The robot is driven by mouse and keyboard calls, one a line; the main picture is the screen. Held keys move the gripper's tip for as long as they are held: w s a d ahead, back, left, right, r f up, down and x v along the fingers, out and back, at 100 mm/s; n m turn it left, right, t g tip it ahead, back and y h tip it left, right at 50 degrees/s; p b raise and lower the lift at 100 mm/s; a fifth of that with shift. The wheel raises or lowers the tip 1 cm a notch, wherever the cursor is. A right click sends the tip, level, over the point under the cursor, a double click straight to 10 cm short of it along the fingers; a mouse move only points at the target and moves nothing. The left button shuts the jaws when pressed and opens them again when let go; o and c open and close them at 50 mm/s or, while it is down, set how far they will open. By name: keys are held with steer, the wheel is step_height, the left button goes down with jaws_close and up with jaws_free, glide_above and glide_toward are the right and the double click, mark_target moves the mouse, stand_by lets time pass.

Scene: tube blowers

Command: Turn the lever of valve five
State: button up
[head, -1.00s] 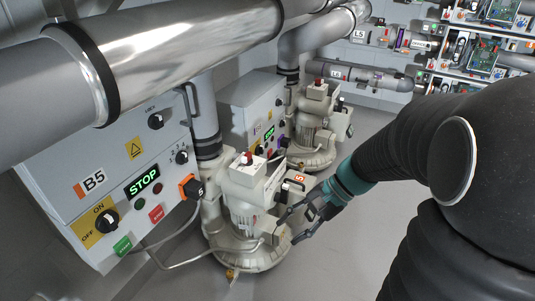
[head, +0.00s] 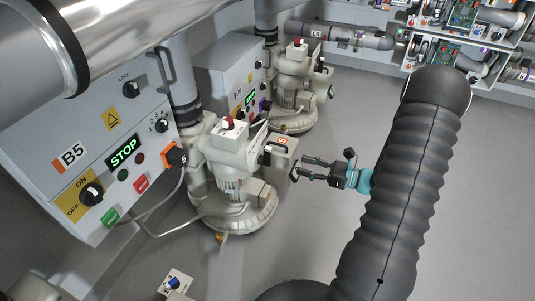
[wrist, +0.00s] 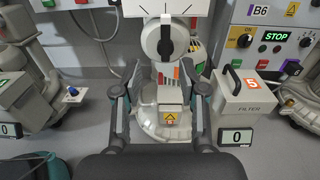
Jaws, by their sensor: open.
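My gripper (head: 299,167) is open and empty, to the right of the nearest cream blower (head: 232,180) in the head view. Its fingers point left towards that blower's small box with the orange 5 label (head: 283,141). In the wrist view my gripper (wrist: 159,90) has its two fingers spread wide. Beyond them, upper middle, is a round white dial with an upright black lever (wrist: 166,42), below a white plate with tick marks. The fingers look apart from it. No number on this dial is readable. The filter box labelled 5 (wrist: 249,93) stands to its right.
Panel B5 (head: 72,158) with a green STOP display stands left in the head view. A second blower (head: 293,100) and its panel stand behind. A blue-knob box (head: 173,284) is low at the front. Grey floor (head: 330,230) is clear right of the blower.

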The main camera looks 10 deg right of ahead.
mark_target(267, 165)
steer(key=shift+m+t, duration=0.3)
steer(key=x, duration=0.9)
steer(key=p+x, duration=0.1)
steer(key=x, duration=0.3)
steer(key=shift+w+f, duration=0.35)
jaws_close()
